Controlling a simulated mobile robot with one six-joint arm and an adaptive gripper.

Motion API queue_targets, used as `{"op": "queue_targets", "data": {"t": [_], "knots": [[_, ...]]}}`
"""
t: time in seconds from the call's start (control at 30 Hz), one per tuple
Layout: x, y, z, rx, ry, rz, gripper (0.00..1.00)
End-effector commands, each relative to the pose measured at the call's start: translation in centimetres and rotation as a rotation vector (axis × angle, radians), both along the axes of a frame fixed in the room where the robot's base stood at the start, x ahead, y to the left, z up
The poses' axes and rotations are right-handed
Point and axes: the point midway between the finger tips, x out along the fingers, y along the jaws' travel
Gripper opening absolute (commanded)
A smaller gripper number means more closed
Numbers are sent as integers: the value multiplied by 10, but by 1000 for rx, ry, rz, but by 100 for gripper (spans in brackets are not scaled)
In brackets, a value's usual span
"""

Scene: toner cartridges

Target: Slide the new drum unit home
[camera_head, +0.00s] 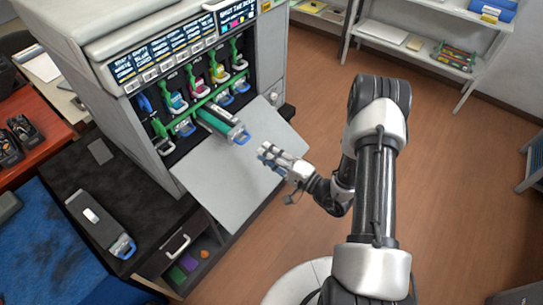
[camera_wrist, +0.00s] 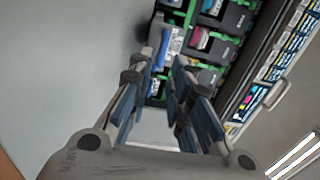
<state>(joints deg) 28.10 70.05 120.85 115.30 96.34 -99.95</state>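A drum unit (camera_head: 222,122) with a green side, dark top and blue end handle sticks partway out of the open printer (camera_head: 150,75), above its lowered front flap (camera_head: 225,185). Its inner end is hidden in the bay. My gripper (camera_head: 265,152) is just to the right of and below the blue handle, pointing toward the printer, with a small gap. In the wrist view my gripper (camera_wrist: 158,85) shows its fingers apart with nothing between them. The blue handle (camera_wrist: 161,48) appears beyond the fingertips. Another dark unit (camera_head: 92,215) with a blue handle lies on the side cabinet.
Several coloured cartridges (camera_head: 218,72) sit in the upper bays. The black cabinet (camera_head: 75,180) has an open drawer (camera_head: 185,262) with small coloured items. A red table (camera_head: 30,140) stands at left and shelves (camera_head: 430,45) at back right. The floor (camera_head: 450,170) is clear.

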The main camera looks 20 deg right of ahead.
Motion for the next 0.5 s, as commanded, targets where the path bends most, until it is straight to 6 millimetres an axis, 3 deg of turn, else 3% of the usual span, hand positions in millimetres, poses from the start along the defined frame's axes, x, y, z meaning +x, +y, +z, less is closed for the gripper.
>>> {"op": "queue_targets", "data": {"t": [0.5], "knots": [[57, 44, 4, 1, -2, 5, 18]]}}
